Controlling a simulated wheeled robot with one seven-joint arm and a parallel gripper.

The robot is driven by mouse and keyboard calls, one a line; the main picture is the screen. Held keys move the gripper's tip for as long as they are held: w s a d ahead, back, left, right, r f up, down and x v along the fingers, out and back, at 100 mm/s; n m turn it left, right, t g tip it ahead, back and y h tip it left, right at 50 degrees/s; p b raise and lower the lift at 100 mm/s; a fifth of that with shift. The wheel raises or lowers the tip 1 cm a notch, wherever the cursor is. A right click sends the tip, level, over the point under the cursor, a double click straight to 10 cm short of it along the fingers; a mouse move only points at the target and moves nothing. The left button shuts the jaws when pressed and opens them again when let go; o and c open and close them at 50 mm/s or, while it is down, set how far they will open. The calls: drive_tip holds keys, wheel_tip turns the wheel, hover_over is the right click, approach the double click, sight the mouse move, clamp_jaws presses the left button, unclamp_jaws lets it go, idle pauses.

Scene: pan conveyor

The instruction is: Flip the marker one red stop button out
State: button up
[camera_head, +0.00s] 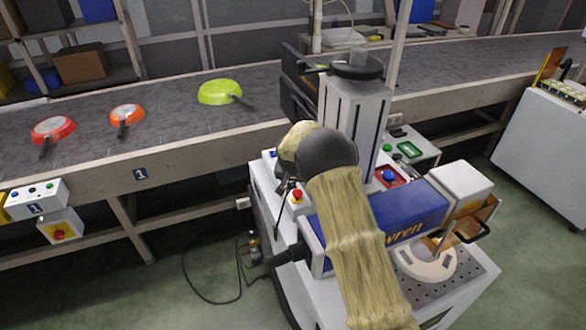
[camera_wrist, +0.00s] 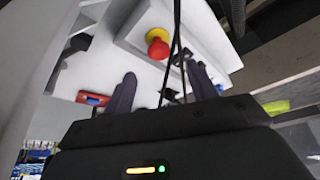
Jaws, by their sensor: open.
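The marker (camera_head: 390,222) is a white cabinet machine with a blue housing, right of centre in the head view. Its red stop button (camera_head: 297,195) has a yellow base and sits on the cabinet's left side. In the wrist view the red button (camera_wrist: 158,48) is ahead of and above my open, empty fingers, on a white box face. My gripper (camera_wrist: 161,88) points towards the button, with a visible gap to it. In the head view my arm's fabric sleeve crosses the marker, and the gripper is small and dark beside the button. Whether the button is pressed in is unclear.
Another red button (camera_head: 59,235) is on a yellow box on the conveyor's side. The conveyor (camera_head: 180,150) carries a red pan (camera_head: 53,130), an orange pan (camera_head: 127,115) and a green pan (camera_head: 219,92). Cables (camera_head: 215,295) lie on the floor.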

drive_tip(key=b+v, duration=0.2)
drive_tip(key=v, duration=1)
drive_tip(key=shift+w, duration=0.1)
